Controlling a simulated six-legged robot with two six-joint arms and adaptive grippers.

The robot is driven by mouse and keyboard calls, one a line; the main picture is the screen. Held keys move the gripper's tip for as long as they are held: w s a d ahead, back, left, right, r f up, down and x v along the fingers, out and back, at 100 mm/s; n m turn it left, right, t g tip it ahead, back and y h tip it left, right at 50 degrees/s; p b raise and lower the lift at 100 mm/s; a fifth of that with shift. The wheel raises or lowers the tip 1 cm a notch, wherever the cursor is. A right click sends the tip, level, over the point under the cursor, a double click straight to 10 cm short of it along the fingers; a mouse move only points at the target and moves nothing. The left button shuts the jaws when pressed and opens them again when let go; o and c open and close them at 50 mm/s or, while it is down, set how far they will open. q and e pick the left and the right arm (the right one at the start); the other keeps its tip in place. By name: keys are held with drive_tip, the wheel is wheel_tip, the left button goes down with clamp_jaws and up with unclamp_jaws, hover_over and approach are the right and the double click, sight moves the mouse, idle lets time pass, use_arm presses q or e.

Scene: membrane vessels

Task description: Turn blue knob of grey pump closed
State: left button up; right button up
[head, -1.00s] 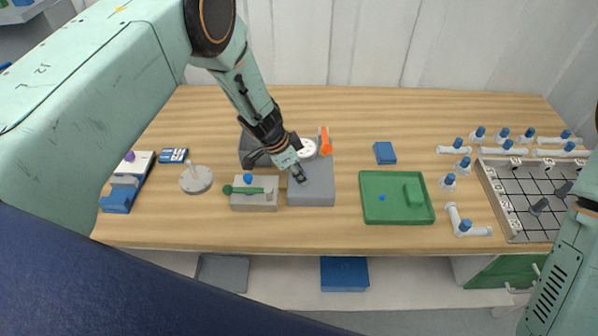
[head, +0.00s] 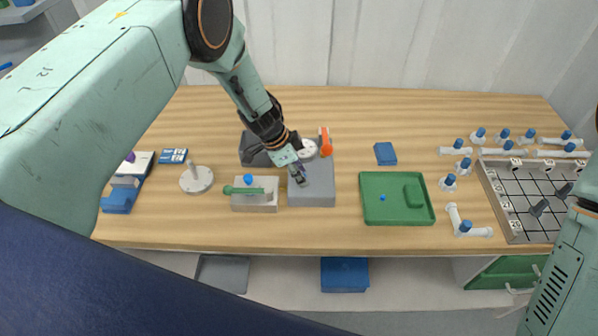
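A grey block-shaped unit (head: 318,192) stands at the table's middle, with a round white gauge (head: 307,149) and an orange-red part (head: 326,147) behind it. My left gripper (head: 299,179) points down at the top left part of this unit. Its fingers are small and dark, so I cannot tell whether they are open or shut, or whether they touch anything. No blue knob shows clearly on this unit; the gripper covers part of its top. A lighter grey box (head: 262,207) to the left carries a green cylinder (head: 243,190) and a blue knob (head: 248,178). My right gripper is out of view.
A green tray (head: 376,214) lies right of the grey unit, with a blue box (head: 385,153) behind it. A round grey base with a post (head: 196,181) stands left. White fittings and a gridded rack (head: 495,203) fill the right side.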

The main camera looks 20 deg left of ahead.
use_arm(q)
drive_tip(key=shift+o, duration=1.3)
drive_tip(key=shift+s, duration=0.1)
drive_tip(key=v, duration=1.2)
drive_tip(key=shift+f, duration=0.1)
drive_tip(key=x, duration=1.2)
